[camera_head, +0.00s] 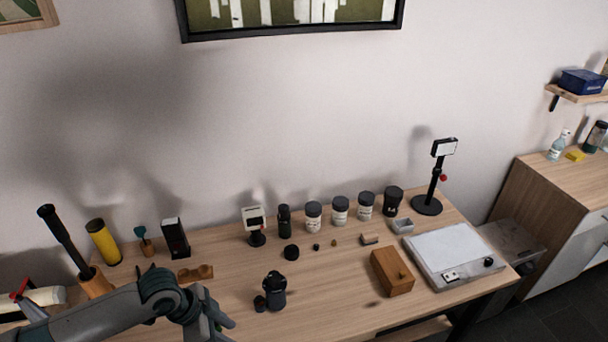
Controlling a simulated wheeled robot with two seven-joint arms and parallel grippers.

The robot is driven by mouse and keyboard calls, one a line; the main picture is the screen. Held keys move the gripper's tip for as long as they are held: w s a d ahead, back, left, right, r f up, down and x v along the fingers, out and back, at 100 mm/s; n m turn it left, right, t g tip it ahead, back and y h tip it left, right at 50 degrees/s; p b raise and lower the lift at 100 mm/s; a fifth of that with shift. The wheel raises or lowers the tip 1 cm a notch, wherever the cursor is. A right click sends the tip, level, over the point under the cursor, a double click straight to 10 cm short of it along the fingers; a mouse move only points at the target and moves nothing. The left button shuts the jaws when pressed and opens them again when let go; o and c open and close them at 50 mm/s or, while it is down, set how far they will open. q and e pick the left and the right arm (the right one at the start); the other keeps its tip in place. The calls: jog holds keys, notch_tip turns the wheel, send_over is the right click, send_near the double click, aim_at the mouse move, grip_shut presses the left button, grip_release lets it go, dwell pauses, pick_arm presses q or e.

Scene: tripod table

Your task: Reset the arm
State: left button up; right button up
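My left arm (95,318) comes in from the lower left, low over the left part of the wooden table (330,287). Its gripper (214,322) points down towards the front edge of the picture, left of a small black camera-like object (274,290). The bottom edge cuts the gripper off, so I cannot tell how wide its fingers are. I see nothing held in it. My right arm and gripper are not in view.
A black stand with a small screen (444,148) rises at the back right. Several dark-lidded jars (313,218) line the back. A wooden box (392,272) and a white flat device (455,257) stand at right. A yellow cylinder (104,243) stands at left. The front middle is fairly clear.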

pick_arm(q)
jog(key=s+d+f+n+t, duration=0.15)
jog(key=s+d+n, duration=0.25)
jog(key=s+d, duration=0.4)
jog(key=s+a+f+n+y, duration=0.2)
jog(key=s+a+n+y, duration=0.2)
jog(key=s+a+n, duration=0.7)
jog(key=s+a+f+m+b, duration=0.15)
jog(key=f+b, duration=0.25)
jog(key=f, duration=1.3)
jog(key=s+f+m+b, duration=0.2)
jog(key=f+b, duration=0.2)
jog(key=f, duration=1.3)
jog(key=s+a+f+b, duration=0.1)
jog(key=s+f+b, duration=0.1)
jog(key=s+f, duration=0.4)
jog(key=s+a+f+g+b, duration=0.1)
jog(key=s+f+b, duration=0.2)
jog(key=f, duration=0.9)
jog(key=s+a+f+g+b, duration=0.1)
jog(key=s+f+b, duration=0.1)
jog(key=s+f, duration=0.7)
jog(key=shift+s+f+b, duration=0.2)
jog(key=shift+s+b, duration=0.15)
